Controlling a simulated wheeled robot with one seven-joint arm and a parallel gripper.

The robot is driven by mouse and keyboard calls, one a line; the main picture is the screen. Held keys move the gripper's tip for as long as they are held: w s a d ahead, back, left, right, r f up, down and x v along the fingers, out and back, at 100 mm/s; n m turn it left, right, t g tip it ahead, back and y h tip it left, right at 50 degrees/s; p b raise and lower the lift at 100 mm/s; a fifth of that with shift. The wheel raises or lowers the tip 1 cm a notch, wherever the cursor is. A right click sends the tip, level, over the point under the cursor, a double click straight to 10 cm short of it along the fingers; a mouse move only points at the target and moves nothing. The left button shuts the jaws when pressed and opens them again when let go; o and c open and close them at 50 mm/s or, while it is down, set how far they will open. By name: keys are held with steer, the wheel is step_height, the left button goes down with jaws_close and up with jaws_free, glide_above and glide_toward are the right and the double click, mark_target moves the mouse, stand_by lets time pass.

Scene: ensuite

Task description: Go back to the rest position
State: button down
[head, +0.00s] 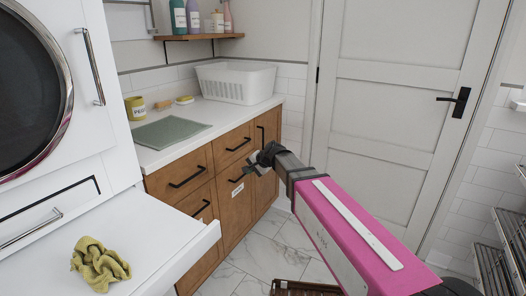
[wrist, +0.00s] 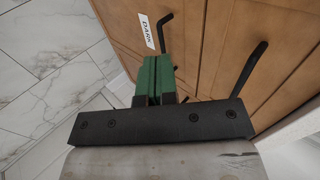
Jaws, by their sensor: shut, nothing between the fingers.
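My gripper (head: 254,166) is held out in front of the wooden drawer cabinet (head: 236,208), near its black handles. In the wrist view its two green fingers (wrist: 157,76) are together with nothing between them. A label reading "DARK" (wrist: 147,32) and black bar handles show on the cabinet front close by. I cannot tell from these views whether the fingertips touch the cabinet front. My pink and black arm reaches in from the lower right in the head view.
A yellow cloth (head: 100,264) lies on a white pulled-out surface (head: 150,262) at the left. The counter holds a white basket (head: 235,84), a green mat (head: 172,132) and a yellow pot (head: 135,108). A closed white door (head: 390,120) stands behind. A rack (head: 490,265) is at the right.

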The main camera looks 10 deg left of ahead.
steer(key=s+d+f+n+g+h, duration=0.1)
steer(key=s+d+f, duration=0.4)
steer(key=d, duration=0.8)
steer(key=s+d+f+n+g+h, duration=0.1)
steer(key=s+d+f+h, duration=0.3)
steer(key=d, duration=0.9)
steer(key=s+d+f+n+g+h, duration=0.1)
steer(key=s+d+f, duration=0.5)
steer(key=d, duration=0.6)
steer(key=shift+s+d+f+n+g+h, duration=0.35)
steer(key=shift+s+n+h, duration=0.35)
steer(key=shift+h, duration=0.4)
steer(key=shift+s, duration=0.1)
